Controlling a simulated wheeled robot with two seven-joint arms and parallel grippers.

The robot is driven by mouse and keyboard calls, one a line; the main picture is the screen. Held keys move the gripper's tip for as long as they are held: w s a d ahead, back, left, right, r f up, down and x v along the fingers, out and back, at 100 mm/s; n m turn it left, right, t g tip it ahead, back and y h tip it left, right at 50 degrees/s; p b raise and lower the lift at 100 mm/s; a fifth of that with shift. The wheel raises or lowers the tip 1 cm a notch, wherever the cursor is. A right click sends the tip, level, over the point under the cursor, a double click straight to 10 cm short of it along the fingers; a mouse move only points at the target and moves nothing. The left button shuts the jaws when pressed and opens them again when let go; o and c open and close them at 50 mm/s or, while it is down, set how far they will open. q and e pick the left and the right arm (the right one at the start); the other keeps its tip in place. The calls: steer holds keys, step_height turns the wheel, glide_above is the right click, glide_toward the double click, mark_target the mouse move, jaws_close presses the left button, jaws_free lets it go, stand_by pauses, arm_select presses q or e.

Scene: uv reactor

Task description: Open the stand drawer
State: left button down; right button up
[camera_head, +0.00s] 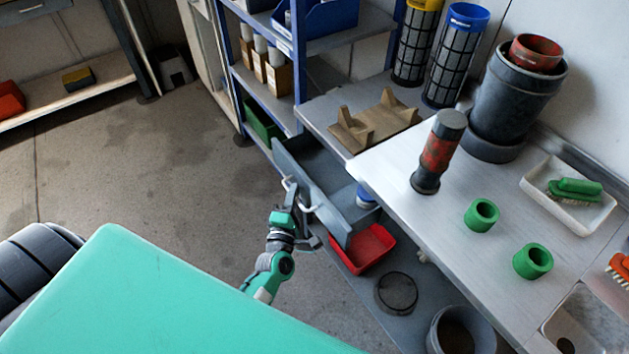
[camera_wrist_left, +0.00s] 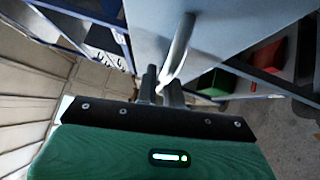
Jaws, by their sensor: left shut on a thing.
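The stand drawer (camera_head: 335,205) is a grey box that sticks out from under the bench top in the head view, with part of its inside showing. Its front panel also fills the upper middle of the left wrist view (camera_wrist_left: 225,30). The drawer's pale curved handle (camera_wrist_left: 181,45) is on that panel. My left gripper (camera_head: 292,196) is at the front panel, shut on the handle; in the left wrist view its fingers (camera_wrist_left: 160,87) meet the handle's near end. My right gripper is not in view.
A red bin (camera_head: 365,250) and a dark round lid (camera_head: 397,292) sit on the lower shelf beside the drawer. A blue-framed rack (camera_head: 272,80) stands just behind. The bench top (camera_head: 400,210) overhangs the drawer. The floor (camera_head: 150,180) left of my left arm is clear.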

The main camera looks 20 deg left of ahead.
arm_select(q)
steer(key=s+a, duration=0.4)
steer(key=s, duration=0.3)
steer(key=s+a, duration=0.5)
steer(key=s, duration=0.3)
steer(key=shift+s+a+p, duration=0.15)
steer(key=shift+p, duration=0.15)
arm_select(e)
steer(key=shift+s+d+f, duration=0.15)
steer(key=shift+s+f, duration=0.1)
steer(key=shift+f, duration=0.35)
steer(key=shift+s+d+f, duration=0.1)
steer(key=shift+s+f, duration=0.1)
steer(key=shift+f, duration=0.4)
arm_select(q)
steer(key=c, duration=1.8)
jaws_free()
steer(key=b+v, duration=0.1)
steer(key=v, duration=1.2)
steer(key=shift+s, duration=0.4)
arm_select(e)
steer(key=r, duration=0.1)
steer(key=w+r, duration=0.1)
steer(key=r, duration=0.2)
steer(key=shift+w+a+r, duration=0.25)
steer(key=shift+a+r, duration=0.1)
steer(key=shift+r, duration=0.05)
